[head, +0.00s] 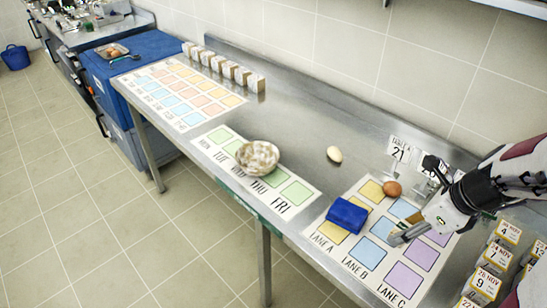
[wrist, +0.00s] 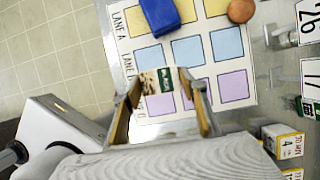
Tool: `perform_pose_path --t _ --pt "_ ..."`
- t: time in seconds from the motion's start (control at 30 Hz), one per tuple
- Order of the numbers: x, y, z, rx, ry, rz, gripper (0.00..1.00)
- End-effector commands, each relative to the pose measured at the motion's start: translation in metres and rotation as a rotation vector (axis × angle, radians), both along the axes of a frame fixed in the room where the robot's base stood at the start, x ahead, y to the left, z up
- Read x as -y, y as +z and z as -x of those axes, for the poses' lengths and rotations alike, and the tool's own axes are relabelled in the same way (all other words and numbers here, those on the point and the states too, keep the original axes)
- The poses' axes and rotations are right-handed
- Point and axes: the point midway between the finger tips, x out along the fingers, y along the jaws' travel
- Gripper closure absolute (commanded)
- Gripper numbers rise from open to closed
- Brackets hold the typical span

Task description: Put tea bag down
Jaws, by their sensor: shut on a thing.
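My gripper (head: 408,229) reaches in from the right over the lane mat (head: 325,232). It is shut on the tea bag (wrist: 157,82), a small packet with a pale, dark-speckled part and a green label. In the wrist view the tea bag sits between the fingertips of my gripper (wrist: 166,88), over the purple lane C squares near the blue lane B row. I cannot tell its height above the mat. In the head view the fingers largely hide it. The mat also shows in the wrist view (wrist: 133,22), with yellow, blue and purple rows.
A folded blue cloth (head: 347,215) and a brown egg (head: 392,188) lie on the yellow lane A row. A white egg (head: 334,155) and a bowl (head: 257,158) are farther left. Number signs (head: 399,150) and dated blocks (head: 485,284) stand close to my arm.

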Motion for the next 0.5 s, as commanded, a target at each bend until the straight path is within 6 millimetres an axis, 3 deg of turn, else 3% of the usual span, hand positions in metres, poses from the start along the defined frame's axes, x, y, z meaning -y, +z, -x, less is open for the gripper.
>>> perform_pose_path --t 0.27,0.5 --pt "-0.037 -0.015 -0.011 -0.002 0.098 0.000 0.71" --pt "-0.074 -0.024 -0.042 -0.002 0.225 -0.001 0.71"
